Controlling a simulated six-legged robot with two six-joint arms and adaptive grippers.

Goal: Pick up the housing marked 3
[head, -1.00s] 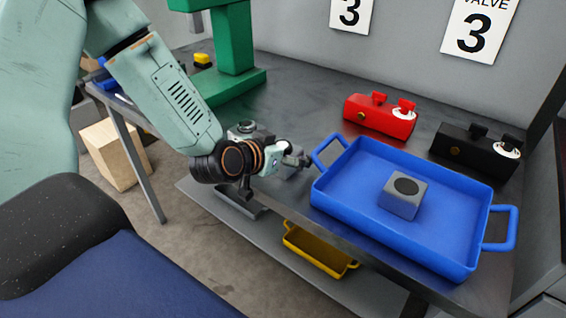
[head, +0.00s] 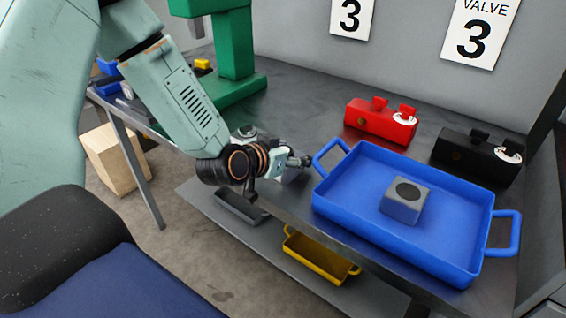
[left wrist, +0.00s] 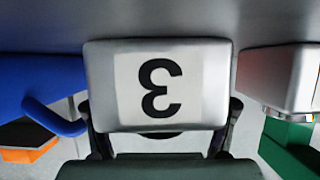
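The housing marked 3 shows in the left wrist view (left wrist: 217,85) as a light grey block with a black 3, seen upside down, on a white label. It fills the middle of that view. In the head view a grey block (head: 291,176) sits at the table's front edge, mostly hidden by my left gripper (head: 303,161). In the left wrist view the fingers of my left gripper (left wrist: 162,125) are spread, one at each side of the housing. I cannot make out firm contact. My right gripper is in neither view now.
A second grey housing (left wrist: 275,78) stands close to the right in the left wrist view. The blue tray (head: 400,250) holds a grey block (head: 402,207). Red (head: 380,124) and black (head: 475,158) units stand behind it. A green press (head: 237,50) stands at the back left.

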